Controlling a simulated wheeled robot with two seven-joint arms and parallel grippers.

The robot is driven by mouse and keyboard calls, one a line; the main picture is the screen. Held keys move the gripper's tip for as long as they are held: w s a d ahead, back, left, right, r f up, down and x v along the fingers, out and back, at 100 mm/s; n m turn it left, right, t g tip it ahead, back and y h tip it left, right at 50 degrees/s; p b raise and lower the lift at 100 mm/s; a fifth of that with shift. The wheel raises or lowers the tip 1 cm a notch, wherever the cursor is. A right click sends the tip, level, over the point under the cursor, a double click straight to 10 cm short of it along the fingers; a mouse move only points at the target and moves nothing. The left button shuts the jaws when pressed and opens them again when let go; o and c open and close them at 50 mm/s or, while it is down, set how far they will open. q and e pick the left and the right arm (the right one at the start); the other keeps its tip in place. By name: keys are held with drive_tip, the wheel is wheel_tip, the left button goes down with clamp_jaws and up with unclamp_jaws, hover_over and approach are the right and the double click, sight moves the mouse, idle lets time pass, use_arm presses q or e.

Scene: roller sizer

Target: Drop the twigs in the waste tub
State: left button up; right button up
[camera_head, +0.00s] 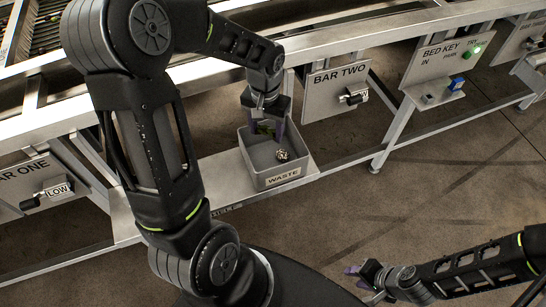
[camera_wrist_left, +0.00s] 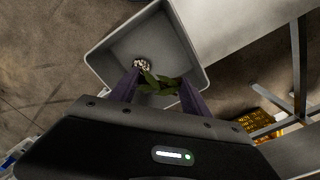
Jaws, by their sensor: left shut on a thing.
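The grey waste tub (camera_head: 281,177), labelled WASTE, stands on a shelf below the machine frame. My left gripper (camera_head: 266,132) points down into the tub's mouth. In the left wrist view its purple fingers (camera_wrist_left: 156,90) are shut on a green leafy twig (camera_wrist_left: 160,84), held over the tub (camera_wrist_left: 204,78). A small pale speckled thing (camera_head: 282,155) lies on the tub floor; it also shows in the left wrist view (camera_wrist_left: 142,64), and I cannot tell what it is. My right gripper (camera_head: 361,271) is low at the right, away from the tub; its jaw opening is unclear.
A BAR ONE panel (camera_head: 38,180) with a LOW lever is at the left. A BAR TWO panel (camera_head: 335,90) and a BED KEY panel (camera_head: 445,58) with a blue block and green light are right of the tub. Open floor lies in front.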

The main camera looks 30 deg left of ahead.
use_arm(q)
drive_tip(key=shift+f+b, duration=0.4)
drive_tip(key=shift+f, duration=0.5)
drive_tip(key=o, duration=1.4)
wheel_tip(320, 180, up, 8)
drive_tip(key=shift+f, duration=0.1)
